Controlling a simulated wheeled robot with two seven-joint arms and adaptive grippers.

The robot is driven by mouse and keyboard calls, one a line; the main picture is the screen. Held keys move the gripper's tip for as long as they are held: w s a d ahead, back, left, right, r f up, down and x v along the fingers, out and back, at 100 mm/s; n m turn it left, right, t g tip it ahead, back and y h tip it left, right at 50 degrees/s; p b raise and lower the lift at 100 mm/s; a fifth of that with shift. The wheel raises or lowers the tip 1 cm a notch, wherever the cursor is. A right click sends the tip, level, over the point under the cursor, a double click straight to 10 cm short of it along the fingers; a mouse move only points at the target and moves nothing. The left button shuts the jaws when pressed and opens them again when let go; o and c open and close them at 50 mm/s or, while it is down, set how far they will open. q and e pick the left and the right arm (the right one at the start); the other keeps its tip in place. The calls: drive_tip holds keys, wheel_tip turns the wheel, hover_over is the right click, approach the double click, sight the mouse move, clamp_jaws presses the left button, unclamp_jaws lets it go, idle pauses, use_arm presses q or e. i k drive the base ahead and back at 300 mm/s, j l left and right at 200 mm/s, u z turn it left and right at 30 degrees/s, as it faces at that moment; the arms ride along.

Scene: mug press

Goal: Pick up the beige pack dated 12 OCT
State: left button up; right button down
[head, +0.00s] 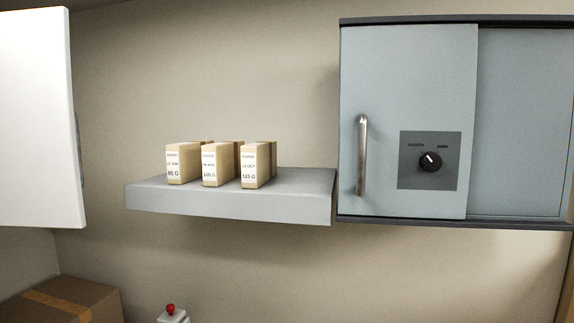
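Three beige packs with white front labels stand upright in a row on a grey wall shelf (230,204). The right pack (257,165) has a label that appears to read 12 or 13 OCT, with 125 G below; the small print is not sharp. The middle pack (219,165) reads about 105 G, its date unclear. The left pack (181,164) reads about 95 G, its date also unclear. More brown packs show partly behind them, mostly hidden. Neither of my grippers is in the head view.
A grey-blue wall cabinet (406,90) with a vertical bar handle (363,155) and a black knob (430,161) adjoins the shelf's right end. A white panel (34,120) stands at left. A cardboard box (68,303) and a red-topped item (172,314) are below. The shelf's right part is clear.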

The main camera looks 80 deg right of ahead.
sight(258, 159)
drive_tip(key=z, duration=2.65)
